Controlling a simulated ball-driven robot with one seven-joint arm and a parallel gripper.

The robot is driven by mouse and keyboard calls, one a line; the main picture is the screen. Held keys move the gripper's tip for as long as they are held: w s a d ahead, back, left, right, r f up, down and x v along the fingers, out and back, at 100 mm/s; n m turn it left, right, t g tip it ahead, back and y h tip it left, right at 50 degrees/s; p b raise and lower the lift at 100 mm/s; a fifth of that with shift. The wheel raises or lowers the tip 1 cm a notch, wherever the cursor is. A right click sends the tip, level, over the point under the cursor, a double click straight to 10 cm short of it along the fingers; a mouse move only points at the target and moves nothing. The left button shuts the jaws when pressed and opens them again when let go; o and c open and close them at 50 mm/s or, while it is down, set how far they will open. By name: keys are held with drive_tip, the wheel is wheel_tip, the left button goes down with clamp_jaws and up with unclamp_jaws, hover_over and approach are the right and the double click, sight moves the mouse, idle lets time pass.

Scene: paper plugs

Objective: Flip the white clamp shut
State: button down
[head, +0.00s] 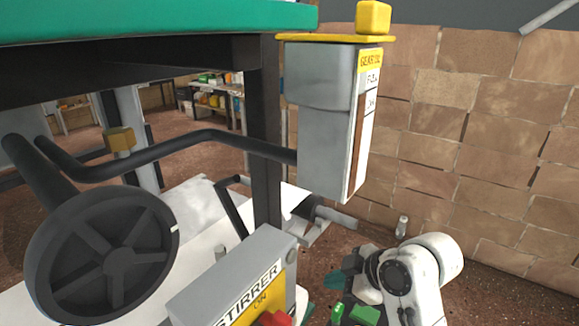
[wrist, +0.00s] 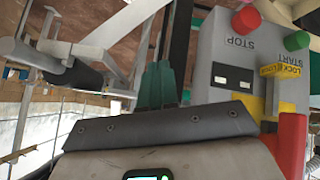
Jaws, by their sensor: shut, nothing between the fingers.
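A pale grey-white bracket with a flat arm, which looks like the clamp (head: 325,222), sticks out beside the dark post below the grey box in the head view. In the wrist view a pale clamp-like frame with bars (wrist: 120,25) lies at the upper left, next to a black rounded part. I cannot tell clearly whether the clamp is open or shut. My gripper (wrist: 157,82) has teal fingers that are together and empty, right of the pale frame and apart from it. In the head view my gripper (head: 336,280) is low, below the bracket, partly hidden by my white wrist.
A grey stirrer control box (head: 232,285) with red and green buttons stands close; in the wrist view it (wrist: 225,65) is right of my fingers. A grey gear oil box (head: 320,120) hangs above. A black handwheel (head: 105,262) is at left, a brick wall (head: 480,130) at right.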

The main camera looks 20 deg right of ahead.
drive_tip(key=w+d+r+n+t, duration=0.1)
drive_tip(key=w+r+n, duration=0.2)
drive_tip(key=r, duration=0.6)
drive_tip(key=w+d+r+n+y, duration=0.1)
drive_tip(key=w+r+n, duration=0.1)
drive_tip(key=r+n, duration=0.4)
drive_tip(key=w+d+r+n+t+y+b, duration=0.1)
drive_tip(key=w+r+n, duration=0.2)
drive_tip(key=r, duration=1)
drive_tip(key=shift+w+d+r+n+t, duration=0.2)
drive_tip(key=shift+w+d+n+t, duration=0.1)
drive_tip(key=shift+n, duration=0.6)
drive_tip(key=shift+a, duration=0.1)
drive_tip(key=p+x, duration=0.1)
drive_tip(key=x, duration=1.3)
